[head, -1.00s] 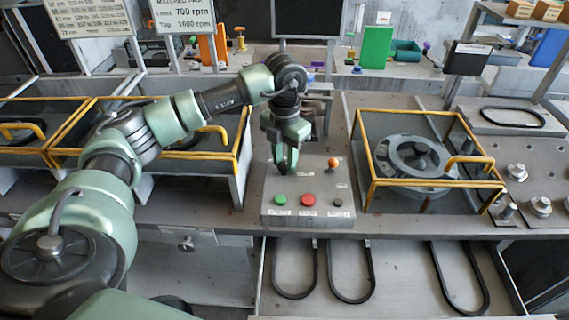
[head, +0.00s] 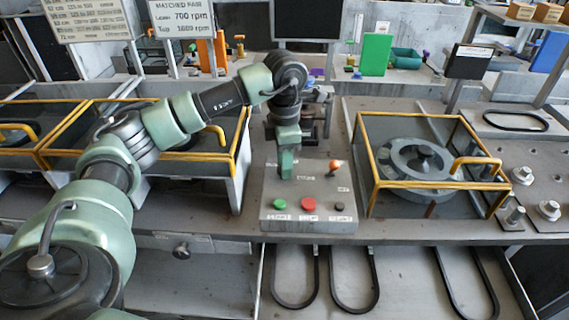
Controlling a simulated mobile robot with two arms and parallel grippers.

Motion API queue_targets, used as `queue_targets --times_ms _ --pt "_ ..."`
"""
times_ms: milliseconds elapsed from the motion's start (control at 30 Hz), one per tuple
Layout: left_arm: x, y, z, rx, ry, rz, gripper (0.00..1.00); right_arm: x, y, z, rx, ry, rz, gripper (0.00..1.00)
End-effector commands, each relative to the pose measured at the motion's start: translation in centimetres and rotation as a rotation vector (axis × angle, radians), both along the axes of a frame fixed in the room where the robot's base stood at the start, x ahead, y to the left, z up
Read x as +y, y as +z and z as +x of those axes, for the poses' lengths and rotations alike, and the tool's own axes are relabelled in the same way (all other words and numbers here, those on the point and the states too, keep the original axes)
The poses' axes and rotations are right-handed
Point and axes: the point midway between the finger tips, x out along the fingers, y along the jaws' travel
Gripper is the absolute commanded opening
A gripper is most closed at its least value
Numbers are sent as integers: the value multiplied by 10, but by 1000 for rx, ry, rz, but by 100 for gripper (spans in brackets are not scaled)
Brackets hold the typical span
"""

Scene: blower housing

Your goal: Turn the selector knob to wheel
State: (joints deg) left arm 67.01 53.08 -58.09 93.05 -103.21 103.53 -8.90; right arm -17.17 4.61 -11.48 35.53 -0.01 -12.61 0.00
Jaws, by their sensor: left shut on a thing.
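The grey control box (head: 308,226) stands at the front of the bench, with small labels on its sloped top. My left gripper (head: 287,174) points down at the upper left of that top. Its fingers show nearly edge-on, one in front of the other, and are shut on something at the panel. The selector knob is hidden by the fingers, so its pointer and setting cannot be read. My right gripper is not in view.
A yellow-framed guard (head: 372,185) over a round housing (head: 418,160) stands to the right. Belts lie below.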

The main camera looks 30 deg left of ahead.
Motion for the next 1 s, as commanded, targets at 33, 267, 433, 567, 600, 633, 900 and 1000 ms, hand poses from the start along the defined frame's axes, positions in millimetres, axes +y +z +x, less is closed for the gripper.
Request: queue_targets --times_ms 33,267,433,567,600,633,900,1000 --pt "0 0 0 -1 -6 0 0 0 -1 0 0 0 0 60" --pt "0 1 0 -1 -17 0 0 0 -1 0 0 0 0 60" --pt "0 1 0 -1 -17 0 0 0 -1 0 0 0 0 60" --pt "0 1 0 -2 -16 1 49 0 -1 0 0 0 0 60" --pt "0 1 0 -1 -16 0 52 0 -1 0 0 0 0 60" --pt "0 1 0 -1 -16 0 52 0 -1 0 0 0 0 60" --pt "0 1 0 -1 -15 0 52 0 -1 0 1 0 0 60" --pt "0 9 1 -4 -15 -1 52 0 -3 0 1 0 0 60"
